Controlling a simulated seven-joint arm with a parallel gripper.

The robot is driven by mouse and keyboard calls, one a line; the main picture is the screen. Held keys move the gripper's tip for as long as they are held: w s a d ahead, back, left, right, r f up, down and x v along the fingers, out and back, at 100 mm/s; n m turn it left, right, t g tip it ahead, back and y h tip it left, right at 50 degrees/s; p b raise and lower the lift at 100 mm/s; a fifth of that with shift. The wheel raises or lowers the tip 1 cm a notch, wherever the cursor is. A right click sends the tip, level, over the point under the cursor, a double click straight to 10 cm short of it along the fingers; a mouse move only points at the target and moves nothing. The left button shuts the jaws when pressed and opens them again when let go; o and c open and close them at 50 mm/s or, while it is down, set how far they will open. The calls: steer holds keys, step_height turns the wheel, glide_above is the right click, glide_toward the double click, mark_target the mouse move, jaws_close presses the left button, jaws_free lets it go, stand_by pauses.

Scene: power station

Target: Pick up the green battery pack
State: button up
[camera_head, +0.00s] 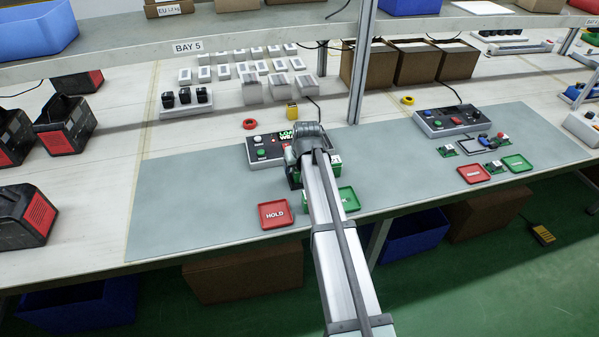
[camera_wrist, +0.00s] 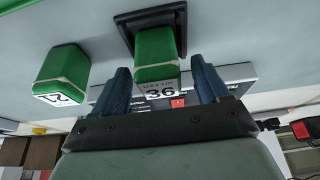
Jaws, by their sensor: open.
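A green battery pack (camera_wrist: 155,55) with a white label reading 36 stands in a dark square holder (camera_wrist: 128,24) in the wrist view. My gripper (camera_wrist: 161,66) is open, with one blue finger on each side of this pack and narrow gaps visible. A second green battery pack (camera_wrist: 64,68), labelled 21, stands apart to the left in the wrist view. In the head view my gripper (camera_head: 296,172) is low over the grey mat, and my arm hides most of both packs.
A control box (camera_head: 262,151) with a lit display is just behind my gripper. A red HOLD tray (camera_head: 274,214) lies to the left and a green tray (camera_head: 349,200) to the right. A shelf post (camera_head: 360,65) stands behind. The mat's left part is clear.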

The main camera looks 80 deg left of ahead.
steer(key=shift+a+f, duration=0.25)
steer(key=shift+f, duration=0.35)
steer(key=c, duration=1.3)
steer(key=shift+r, duration=0.1)
